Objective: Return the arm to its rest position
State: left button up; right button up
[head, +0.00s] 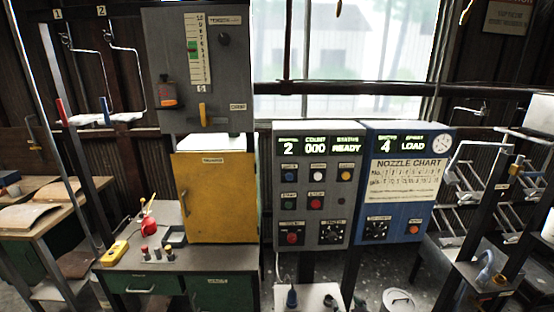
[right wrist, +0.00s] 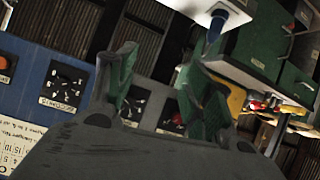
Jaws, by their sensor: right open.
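My right gripper (right wrist: 166,80) shows in the right wrist view, its two green-padded fingers apart with nothing held between them. Behind it, in that tilted view, are the blue panel (right wrist: 60,85) with a dial and the grey panel. Neither gripper can be made out in the head view. There, the grey control panel (head: 313,235) shows count 000 and READY, and the blue nozzle panel (head: 408,217) beside it shows LOAD.
A yellow cabinet door (head: 212,195) stands under a grey tension box (head: 199,25) at left. A white-topped stand (head: 312,292) and a bucket (head: 398,300) are low in front. Racks (head: 490,190) stand at right.

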jog(key=s+d+f+g, duration=0.15)
jog(key=s+g, duration=0.75)
jog(key=s, duration=1.1)
jog(key=s+f+b, duration=0.2)
jog(key=s+f, duration=0.1)
jog(key=f, duration=3.3)
jog(key=s+d+f+g, duration=0.1)
jog(key=s+f, duration=0.9)
jog(key=s, duration=0.1)
jog(key=s+d+f+g, duration=0.1)
jog(key=s+d+f, duration=0.1)
jog(key=s+f, duration=0.8)
jog(key=shift+s+d+h+b, duration=0.3)
jog(key=shift+s+h+b, duration=0.15)
jog(key=shift+s, duration=0.15)
jog(key=shift+w, duration=0.15)
